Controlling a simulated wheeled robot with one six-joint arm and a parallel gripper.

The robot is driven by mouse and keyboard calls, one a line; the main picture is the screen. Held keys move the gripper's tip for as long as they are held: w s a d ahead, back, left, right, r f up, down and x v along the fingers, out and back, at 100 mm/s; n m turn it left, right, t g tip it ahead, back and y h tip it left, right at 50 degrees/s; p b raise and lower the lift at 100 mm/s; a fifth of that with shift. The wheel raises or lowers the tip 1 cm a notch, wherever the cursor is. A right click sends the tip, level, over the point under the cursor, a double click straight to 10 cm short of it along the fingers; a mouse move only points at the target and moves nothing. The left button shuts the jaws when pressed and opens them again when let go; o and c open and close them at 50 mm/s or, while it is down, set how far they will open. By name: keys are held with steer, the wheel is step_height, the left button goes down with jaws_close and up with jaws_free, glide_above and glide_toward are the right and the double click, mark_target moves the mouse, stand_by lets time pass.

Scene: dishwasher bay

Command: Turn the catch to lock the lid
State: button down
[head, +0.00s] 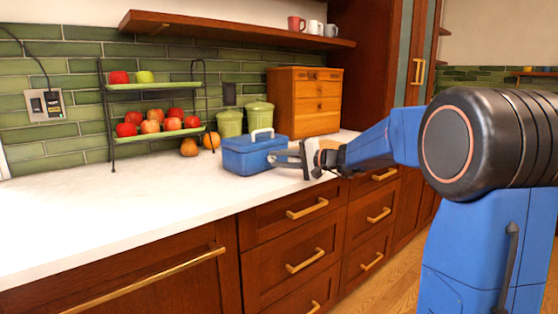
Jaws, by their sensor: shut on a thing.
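A blue box (250,159) with a lid and a white handle (262,133) on top stands on the white counter. The lid looks closed. My gripper (282,157) reaches in from the right, level with the box's right side, and its fingertips meet that side. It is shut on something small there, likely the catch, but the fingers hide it. I cannot tell how far the catch is turned.
Behind the box stand two green canisters (230,123) and a wooden drawer chest (305,105). A two-tier fruit rack (158,128) stands to the left. The counter (120,205) is clear at front left. Drawers with brass handles (307,209) lie below its edge.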

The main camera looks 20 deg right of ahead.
steer(key=c, duration=1.5)
jaws_free()
steer(key=shift+d, duration=0.1)
steer(key=v, duration=1.7)
steer(key=shift+s, duration=0.2)
